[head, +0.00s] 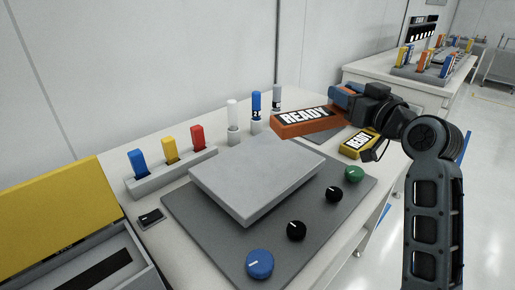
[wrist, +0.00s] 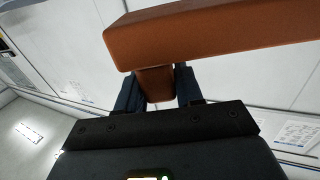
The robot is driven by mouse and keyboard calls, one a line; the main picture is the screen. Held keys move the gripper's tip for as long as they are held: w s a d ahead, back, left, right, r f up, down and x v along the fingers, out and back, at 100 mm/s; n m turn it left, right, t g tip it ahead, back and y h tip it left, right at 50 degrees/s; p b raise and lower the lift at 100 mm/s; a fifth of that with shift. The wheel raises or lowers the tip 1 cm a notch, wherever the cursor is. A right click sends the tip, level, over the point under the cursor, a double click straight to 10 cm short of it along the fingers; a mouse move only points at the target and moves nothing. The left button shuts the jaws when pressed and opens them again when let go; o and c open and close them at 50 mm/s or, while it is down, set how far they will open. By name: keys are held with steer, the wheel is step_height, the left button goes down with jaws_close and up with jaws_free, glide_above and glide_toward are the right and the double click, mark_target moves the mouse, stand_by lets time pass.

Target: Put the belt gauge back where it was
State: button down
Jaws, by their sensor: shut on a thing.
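My gripper (head: 342,97) is shut on an orange block (head: 305,122) with a white-on-black READY label, held above the back right of the bench. In the wrist view my gripper's fingers (wrist: 157,88) close on a short orange stem under the wide orange bar (wrist: 215,32). A yellow block (head: 358,143) with a READY label rests on the bench below and right of the held one. No label names the belt gauge, so I cannot tell from the lettering which block it is.
A grey raised plate (head: 255,175) sits on a dark panel with blue, black and green knobs. Blue, yellow and red sticks stand in a grey rack (head: 172,175). White, blue and grey cylinders stand behind the plate. A yellow-lidded box (head: 50,215) is at left.

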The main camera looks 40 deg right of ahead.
steer(key=shift+w+a+f+p, duration=0.15)
steer(key=shift+w+a+f, duration=1.25)
steer(key=shift+f, duration=0.4)
steer(key=shift+w+a+f+p, duration=0.1)
steer(key=shift+w+a+f, duration=1.25)
steer(key=shift+f, duration=0.5)
steer(key=shift+w+a+f+p, duration=0.15)
steer(key=shift+w+a+f, duration=1.2)
steer(key=shift+f, duration=0.45)
steer(key=c, duration=0.7)
jaws_free()
steer(key=shift+c, duration=0.2)
